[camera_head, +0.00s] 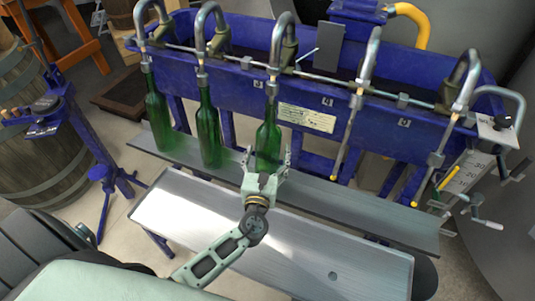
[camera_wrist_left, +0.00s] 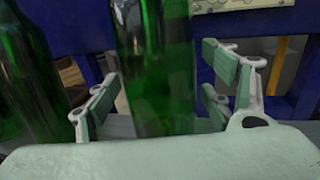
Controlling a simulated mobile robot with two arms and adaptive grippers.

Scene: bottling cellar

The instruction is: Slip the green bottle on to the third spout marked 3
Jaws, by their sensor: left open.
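The green bottle (camera_head: 267,138) stands upright below the third spout (camera_head: 273,70) from the left, on the dark bottle rest. Its neck top meets the spout's end, and the spout seems to run into it. My left gripper (camera_head: 266,160) is open, with its fingers on either side of the bottle's lower body. In the left wrist view the bottle (camera_wrist_left: 158,70) stands between the spread pads, with gaps at both sides. Its base is hidden behind the gripper. The number plates are too small to read. My right gripper is not in view.
Two more green bottles (camera_head: 157,112) (camera_head: 208,128) stand under the first and second spouts. The fourth (camera_head: 343,140) and fifth (camera_head: 433,158) spouts hang bare over the rest (camera_head: 360,207). The blue filler trough (camera_head: 235,90) is behind. A metal bench (camera_head: 310,250) lies in front, clear. A barrel (camera_head: 45,150) stands left.

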